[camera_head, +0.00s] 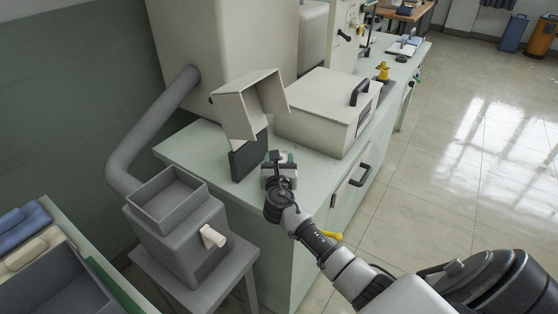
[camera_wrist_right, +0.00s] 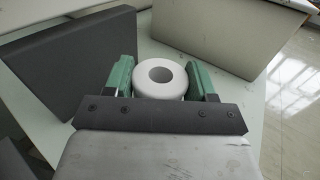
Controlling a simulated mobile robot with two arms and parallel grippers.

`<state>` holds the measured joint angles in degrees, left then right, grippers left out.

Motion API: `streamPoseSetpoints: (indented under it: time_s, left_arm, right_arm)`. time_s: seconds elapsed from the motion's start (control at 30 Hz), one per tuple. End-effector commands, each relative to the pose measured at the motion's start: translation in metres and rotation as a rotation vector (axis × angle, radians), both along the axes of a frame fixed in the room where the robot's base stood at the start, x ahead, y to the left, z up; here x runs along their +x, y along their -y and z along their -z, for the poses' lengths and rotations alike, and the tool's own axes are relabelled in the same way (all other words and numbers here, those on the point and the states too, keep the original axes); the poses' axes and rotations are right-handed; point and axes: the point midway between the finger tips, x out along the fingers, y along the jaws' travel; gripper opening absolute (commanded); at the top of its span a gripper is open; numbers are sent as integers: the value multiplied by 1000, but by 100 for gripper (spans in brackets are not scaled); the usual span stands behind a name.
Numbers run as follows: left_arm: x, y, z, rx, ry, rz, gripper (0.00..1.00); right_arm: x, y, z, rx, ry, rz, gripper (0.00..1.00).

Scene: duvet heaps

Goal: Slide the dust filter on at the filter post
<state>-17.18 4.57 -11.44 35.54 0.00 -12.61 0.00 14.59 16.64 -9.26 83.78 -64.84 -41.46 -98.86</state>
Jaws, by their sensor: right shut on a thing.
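My right gripper (camera_head: 277,160) is over the near end of the pale green bench in the head view. In the right wrist view its green fingers (camera_wrist_right: 162,84) are shut on a white ring (camera_wrist_right: 161,92) with a round hole through its middle, which looks like the dust filter. The hole faces the wrist camera. My left gripper is out of view.
A dark upright panel (camera_head: 248,156) stands beside the gripper under a beige hood (camera_head: 250,100). A beige lidded case (camera_head: 325,112) stands behind it. The grey open-topped box (camera_head: 170,212) sits on a stand, with a thick grey pipe (camera_head: 150,125) behind. The tiled floor at right is clear.

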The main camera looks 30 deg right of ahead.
Motion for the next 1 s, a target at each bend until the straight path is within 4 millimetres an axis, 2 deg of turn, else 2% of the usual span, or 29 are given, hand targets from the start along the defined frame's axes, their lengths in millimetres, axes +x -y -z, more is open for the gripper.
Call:
streamPoseSetpoints:
  time_s: [0.4,0.43,0.6,0.87,1.0]
  left_arm:
    - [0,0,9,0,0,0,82]
    - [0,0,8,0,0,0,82]
    - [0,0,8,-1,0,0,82]
    - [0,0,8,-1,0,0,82]
    - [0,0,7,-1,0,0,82]
  right_arm:
    - [0,0,11,-1,-1,0,32]
    - [0,0,10,-1,-1,0,60]
    - [0,0,10,-1,-1,0,86]
    - [0,0,10,-1,-1,0,86]
    - [-9,-7,11,0,-2,-2,86]
